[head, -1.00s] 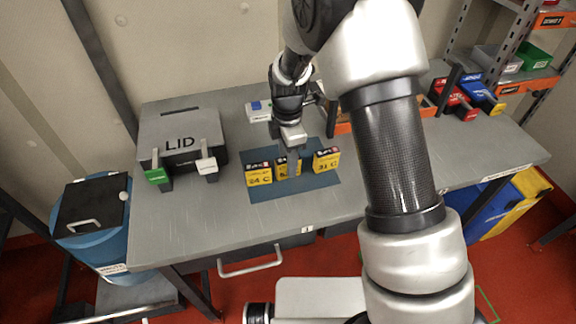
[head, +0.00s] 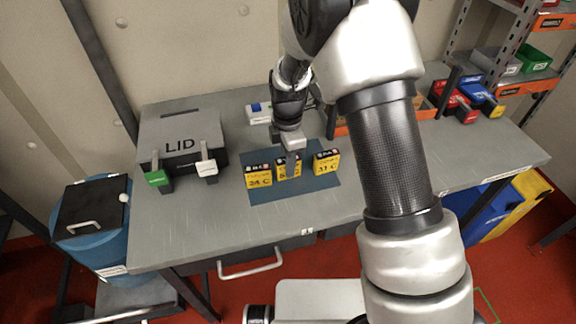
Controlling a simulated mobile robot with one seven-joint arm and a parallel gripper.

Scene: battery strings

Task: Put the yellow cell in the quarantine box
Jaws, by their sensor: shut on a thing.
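Three yellow cells with dark tops stand on the blue mat (head: 310,187) on the bench: a left cell (head: 258,177), a middle cell (head: 284,170) and a right cell (head: 327,163). My gripper (head: 291,163) is over the middle cell, fingers pointing down, shut on it; the fingers hide part of its face. The middle cell is upright, and I cannot tell whether it is clear of the mat. A grey box marked LID (head: 180,127) stands to the left on the bench. I cannot tell whether it is the quarantine box.
Green (head: 158,178) and white (head: 207,168) handled items sit at the grey box's front. A small device with a blue button (head: 257,108) stands behind the mat. Red and blue bins (head: 468,100) are at the right. The bench front is clear.

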